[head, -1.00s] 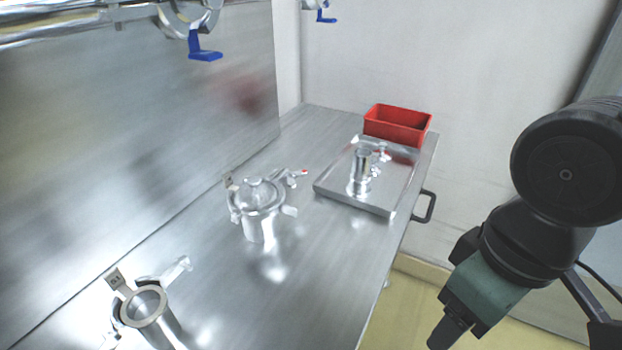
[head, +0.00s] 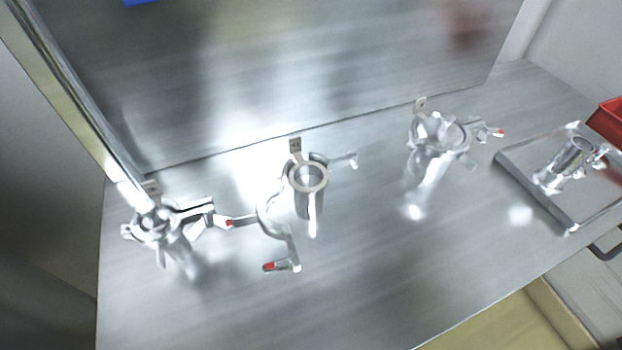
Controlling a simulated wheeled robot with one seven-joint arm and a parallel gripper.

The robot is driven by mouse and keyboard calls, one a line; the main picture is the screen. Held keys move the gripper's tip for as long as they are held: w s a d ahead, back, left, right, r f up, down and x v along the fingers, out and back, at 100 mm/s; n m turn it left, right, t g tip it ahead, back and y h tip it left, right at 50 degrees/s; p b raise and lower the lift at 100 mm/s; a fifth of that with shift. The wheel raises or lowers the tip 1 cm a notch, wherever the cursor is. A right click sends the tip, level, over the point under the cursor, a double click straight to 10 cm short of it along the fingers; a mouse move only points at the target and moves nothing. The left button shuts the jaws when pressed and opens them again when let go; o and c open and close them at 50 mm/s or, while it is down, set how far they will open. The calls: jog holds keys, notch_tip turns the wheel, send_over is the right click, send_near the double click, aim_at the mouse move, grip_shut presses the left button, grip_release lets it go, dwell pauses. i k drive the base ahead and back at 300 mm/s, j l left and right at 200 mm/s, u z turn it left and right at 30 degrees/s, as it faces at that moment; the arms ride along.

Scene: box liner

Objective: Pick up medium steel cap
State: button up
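Three steel vessels stand in a row on the steel table in the head view. The left vessel (head: 175,249) has a steel top piece (head: 155,225) with a clamp around it. The middle vessel (head: 309,200) is open at the top, and an open clamp (head: 272,222) with red-tipped ends is beside it. The right vessel (head: 428,168) has a knobbed cap (head: 438,131) on it with a clamp around. I cannot tell which piece is the medium steel cap. My gripper is out of view.
A steel tray (head: 575,222) at the right holds a steel cylinder (head: 568,163) and small fittings. A red bin (head: 607,122) stands behind it. A metal panel (head: 250,70) rises along the table's back. The table's front strip (head: 380,285) is clear.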

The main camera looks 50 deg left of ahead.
aim_at(600, 161)
jog(key=i+l+u, duration=0.1)
jog(key=l+u, duration=0.1)
jog(key=l, duration=0.2)
jog(key=i+l+u, duration=0.15)
jog(key=i, duration=0.2)
jog(key=i+l+u, duration=0.1)
jog(key=i, duration=0.2)
